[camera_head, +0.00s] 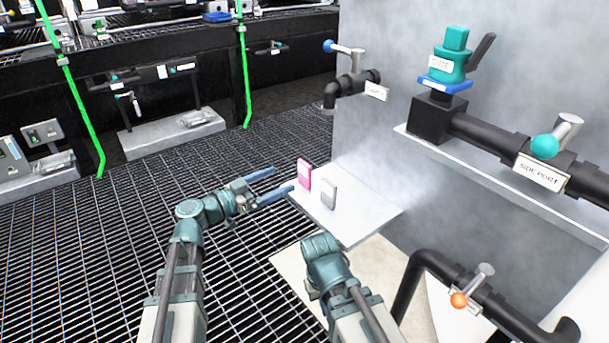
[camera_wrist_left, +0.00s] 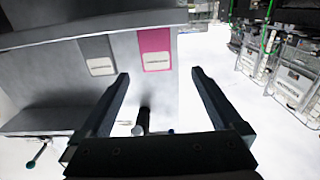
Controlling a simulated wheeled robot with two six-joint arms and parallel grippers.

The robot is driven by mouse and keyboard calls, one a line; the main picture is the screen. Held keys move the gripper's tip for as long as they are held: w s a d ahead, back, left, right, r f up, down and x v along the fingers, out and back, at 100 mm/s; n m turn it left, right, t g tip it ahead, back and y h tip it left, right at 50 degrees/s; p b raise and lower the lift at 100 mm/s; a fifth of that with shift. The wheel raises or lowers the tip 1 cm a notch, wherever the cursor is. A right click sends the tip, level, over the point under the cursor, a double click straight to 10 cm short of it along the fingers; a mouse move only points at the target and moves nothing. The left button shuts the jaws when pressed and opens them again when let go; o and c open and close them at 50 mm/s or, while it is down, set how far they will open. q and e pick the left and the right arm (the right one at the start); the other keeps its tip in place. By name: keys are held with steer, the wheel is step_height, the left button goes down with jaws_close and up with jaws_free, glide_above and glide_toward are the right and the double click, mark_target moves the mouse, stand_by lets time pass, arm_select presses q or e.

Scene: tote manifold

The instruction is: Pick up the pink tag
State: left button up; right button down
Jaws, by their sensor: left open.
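The pink tag (camera_head: 304,172) stands upright on a small white shelf (camera_head: 355,222) against the grey wall. A grey tag (camera_head: 328,195) stands beside it, to its right. My left gripper (camera_head: 280,183) is open, its blue-grey fingers pointing at the pink tag from the left. In the left wrist view the pink tag (camera_wrist_left: 155,50) with its white label is ahead of the open fingers (camera_wrist_left: 160,92), nothing between them. The grey tag (camera_wrist_left: 98,55) is to its left there. My right arm comes in at the bottom middle; its fingers do not show.
A black pipe with an orange-handled valve (camera_head: 459,299) is at lower right. A blue-handled tap (camera_head: 350,75) and a teal-handled valve (camera_head: 546,147) are on the wall. The grating floor (camera_head: 90,240) on the left is clear.

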mark_target(303, 168)
arm_select(q)
steer(key=x, duration=0.4)
steer(key=shift+s+f+x, duration=0.1)
steer(key=shift+x, duration=1.25)
steer(key=shift+s+f+x, duration=0.1)
steer(key=shift+s+x, duration=0.05)
steer(key=shift+x, duration=1.15)
steer(key=shift+d, duration=0.15)
steer(key=c, duration=1.4)
steer(key=shift+r, duration=0.15)
steer(key=shift+r+p, duration=0.45)
steer(key=shift+r, duration=0.05)
step_height(303, 168, up, 3)
steer(key=p, duration=0.3)
steer(key=v, duration=0.5)
steer(key=s+v, duration=0.1)
steer(key=v, duration=0.4)
steer(key=d+v, duration=0.1)
steer(key=v, duration=0.5)
steer(key=shift+s+d+r+p, duration=0.1)
steer(key=shift+s+r+p, duration=0.2)
steer(key=shift+r+p, duration=0.1)
